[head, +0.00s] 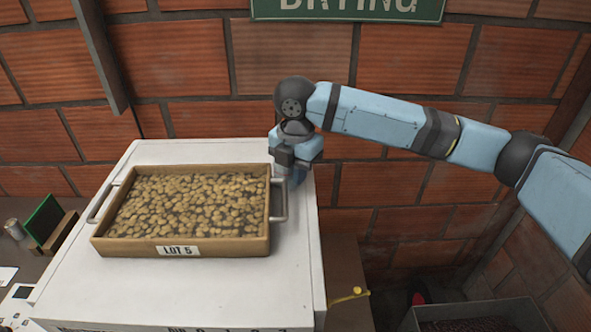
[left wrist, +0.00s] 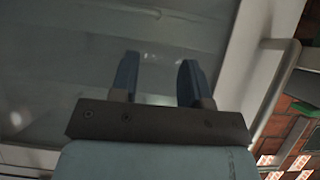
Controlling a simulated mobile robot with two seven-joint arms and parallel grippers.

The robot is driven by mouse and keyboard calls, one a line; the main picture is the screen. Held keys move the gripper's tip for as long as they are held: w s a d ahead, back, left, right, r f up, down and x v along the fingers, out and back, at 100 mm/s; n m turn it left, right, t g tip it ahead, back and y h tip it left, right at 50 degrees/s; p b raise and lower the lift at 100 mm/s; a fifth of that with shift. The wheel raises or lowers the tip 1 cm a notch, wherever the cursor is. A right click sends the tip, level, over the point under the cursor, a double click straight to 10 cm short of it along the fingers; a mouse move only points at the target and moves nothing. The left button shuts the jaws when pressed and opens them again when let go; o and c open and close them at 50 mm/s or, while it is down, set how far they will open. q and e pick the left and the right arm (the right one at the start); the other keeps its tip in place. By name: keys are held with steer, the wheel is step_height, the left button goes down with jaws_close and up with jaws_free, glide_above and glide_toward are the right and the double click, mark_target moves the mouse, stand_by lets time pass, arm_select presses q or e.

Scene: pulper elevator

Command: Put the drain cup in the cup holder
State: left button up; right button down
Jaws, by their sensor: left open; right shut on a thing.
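A small grey metal cylinder (head: 14,229) stands at the far left of the head view. I cannot tell whether it is the drain cup. I cannot make out a cup holder. My right gripper (head: 288,165) is at the tray's right handle (head: 279,205) and appears shut on its far end; its fingertips are partly hidden. The wooden tray (head: 180,247), marked LOT 5 and full of pale beans, sits flat on a white machine. My left gripper (left wrist: 157,80) shows only in the left wrist view. It is open, with nothing between its fingers.
The white machine top (head: 200,290) is clear in front of the tray. A green-faced board (head: 43,218) stands at the left. A grey bin (head: 480,314) with dark contents is low at the right. A brick wall closes the back. A pale bar (left wrist: 272,85) lies right of my left gripper.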

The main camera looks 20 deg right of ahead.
steer(key=c, duration=1.2)
jaws_free()
steer(key=shift+f, duration=0.1)
